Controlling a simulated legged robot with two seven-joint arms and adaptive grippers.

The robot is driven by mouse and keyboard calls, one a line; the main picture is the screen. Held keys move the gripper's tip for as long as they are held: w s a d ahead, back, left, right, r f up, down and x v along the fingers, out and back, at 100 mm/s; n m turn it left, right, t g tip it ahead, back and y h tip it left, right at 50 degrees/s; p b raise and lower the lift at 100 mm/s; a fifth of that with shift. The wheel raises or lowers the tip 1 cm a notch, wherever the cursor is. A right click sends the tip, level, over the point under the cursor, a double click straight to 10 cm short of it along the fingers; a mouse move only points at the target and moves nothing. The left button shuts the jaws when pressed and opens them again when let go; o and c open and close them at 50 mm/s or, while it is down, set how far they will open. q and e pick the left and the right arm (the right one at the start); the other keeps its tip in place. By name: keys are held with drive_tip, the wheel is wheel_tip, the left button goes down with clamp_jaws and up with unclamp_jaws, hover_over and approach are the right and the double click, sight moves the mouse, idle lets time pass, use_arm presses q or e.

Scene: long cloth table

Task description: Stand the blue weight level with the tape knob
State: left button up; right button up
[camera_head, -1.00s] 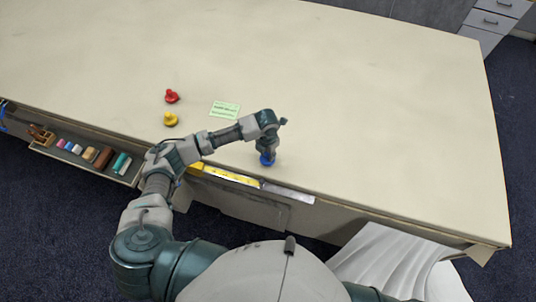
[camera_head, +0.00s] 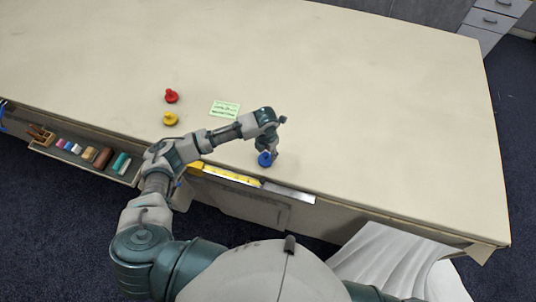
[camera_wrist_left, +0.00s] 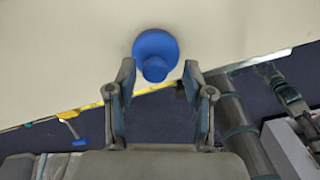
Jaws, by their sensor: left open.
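The blue weight (camera_head: 265,159), a round base with a knob, stands upright on the table near its front edge. My left gripper (camera_head: 271,152) is open just above and beside it. In the left wrist view the blue weight (camera_wrist_left: 155,45) lies just ahead of the open fingertips (camera_wrist_left: 159,72), its knob pointing toward the gap, with no finger closed on it. A yellow tape (camera_head: 232,176) runs along the front edge, left of the weight. I cannot clearly make out its knob; a yellow and blue piece (camera_wrist_left: 76,127) hangs at the edge in the wrist view.
A red weight (camera_head: 171,97) and a yellow weight (camera_head: 170,119) stand to the left, with a green card (camera_head: 225,109) beside them. A silver strip (camera_head: 288,192) continues along the edge. A tray (camera_head: 128,178) of small items is at left. The table's right side is clear.

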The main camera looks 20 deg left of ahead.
sight(266, 154)
use_arm(q)
wheel_tip(266, 154, up, 10)
drive_tip(key=shift+f+b, duration=0.25)
drive_tip(key=shift+b, duration=0.2)
drive_tip(key=shift+a, duration=0.15)
